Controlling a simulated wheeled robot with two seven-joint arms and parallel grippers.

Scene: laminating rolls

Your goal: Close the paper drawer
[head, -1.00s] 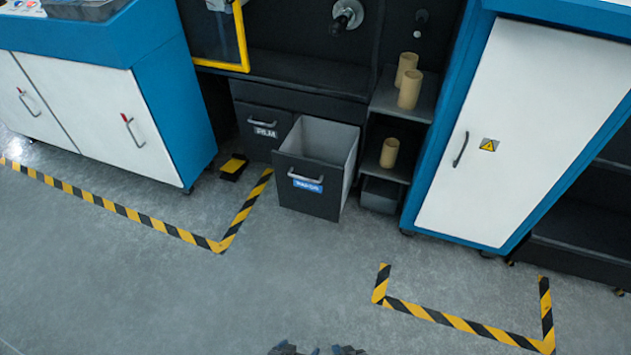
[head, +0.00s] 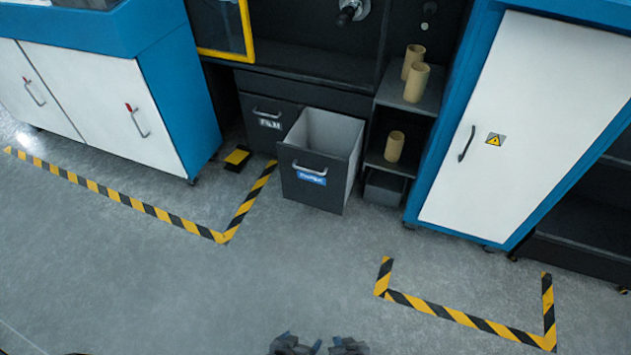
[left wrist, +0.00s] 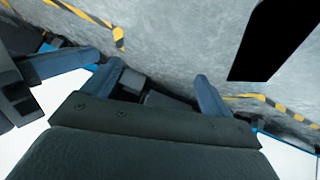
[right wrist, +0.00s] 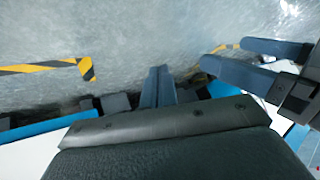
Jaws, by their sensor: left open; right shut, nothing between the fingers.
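The paper drawer (head: 318,185) is a dark, open-topped bin with a pale inside, a bar handle and a blue label. In the head view it is pulled out from the dark machine, its front facing me. My left gripper (head: 295,345) and my right gripper (head: 348,346) show at the bottom edge, well short of the drawer and touching nothing. In the left wrist view the left fingers (left wrist: 162,88) are spread and empty. In the right wrist view the right fingers (right wrist: 158,85) are together with nothing between them. I cannot clearly make out the drawer in the wrist views.
A shut drawer (head: 268,122) with its own handle is left of the paper drawer. A yellow and black pedal (head: 237,159) lies on the floor nearby. Shelves with cardboard rolls (head: 416,82) and a white-doored cabinet (head: 520,130) stand right. The floor (head: 300,265) in front is clear.

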